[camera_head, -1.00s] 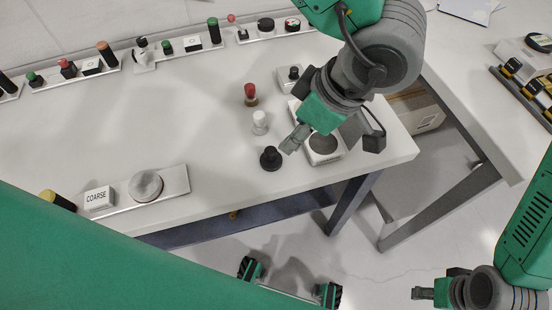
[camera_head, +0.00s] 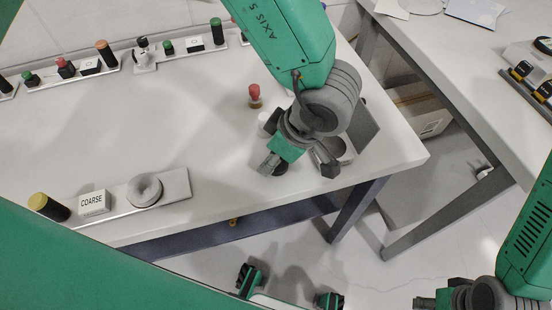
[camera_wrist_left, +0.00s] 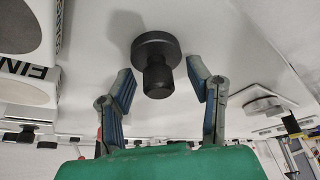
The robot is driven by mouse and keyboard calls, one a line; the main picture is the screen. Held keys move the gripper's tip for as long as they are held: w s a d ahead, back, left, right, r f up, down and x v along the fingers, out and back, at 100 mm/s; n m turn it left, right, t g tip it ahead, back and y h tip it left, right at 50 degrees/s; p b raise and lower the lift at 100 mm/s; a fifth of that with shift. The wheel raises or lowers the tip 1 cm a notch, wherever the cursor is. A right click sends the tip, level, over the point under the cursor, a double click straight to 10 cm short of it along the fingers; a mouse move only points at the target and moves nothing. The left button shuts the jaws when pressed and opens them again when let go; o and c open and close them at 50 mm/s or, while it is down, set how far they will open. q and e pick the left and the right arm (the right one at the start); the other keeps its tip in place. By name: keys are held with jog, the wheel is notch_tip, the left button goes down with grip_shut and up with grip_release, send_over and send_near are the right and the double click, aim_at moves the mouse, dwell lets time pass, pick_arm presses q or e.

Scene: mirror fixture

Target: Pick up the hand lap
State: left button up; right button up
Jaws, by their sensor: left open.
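A black hand lap (camera_wrist_left: 157,62) with a round disc and a narrower handle shows in the left wrist view, between the two fingers of my left gripper (camera_wrist_left: 160,77). The fingers are open with a gap on each side of the handle. In the head view my left gripper (camera_head: 268,163) is over the black lap (camera_head: 279,169), which is mostly hidden. A white lap (camera_head: 265,122) is partly hidden behind the wrist, and a red-topped lap (camera_head: 255,96) stands farther back. My right gripper (camera_head: 425,302) is at the lower right, its fingers unclear.
A COARSE block (camera_head: 93,202) stands beside a round grey disc (camera_head: 144,189) on a plate at the front left. A white FINE block (camera_wrist_left: 22,30) is close on the left in the wrist view. Several knobs line the back. The table middle is clear.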

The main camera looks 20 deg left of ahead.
pick_arm(q)
jog(key=c, duration=0.5)
jog(key=shift+d, duration=0.15)
grip_shut()
jog(key=shift+d, duration=0.45)
jog(key=shift+a+r, duration=0.15)
jog(key=shift+r, duration=0.15)
notch_tip(320, 180, up, 9)
jog(key=shift+a+f+p, duration=0.1)
jog(key=shift+a+p, duration=0.05)
jog(key=shift+p, duration=1.05)
jog(key=shift+r, duration=0.4)
pick_arm(e)
jog(key=shift+d+r, duration=0.2)
jog(key=shift+r, duration=1)
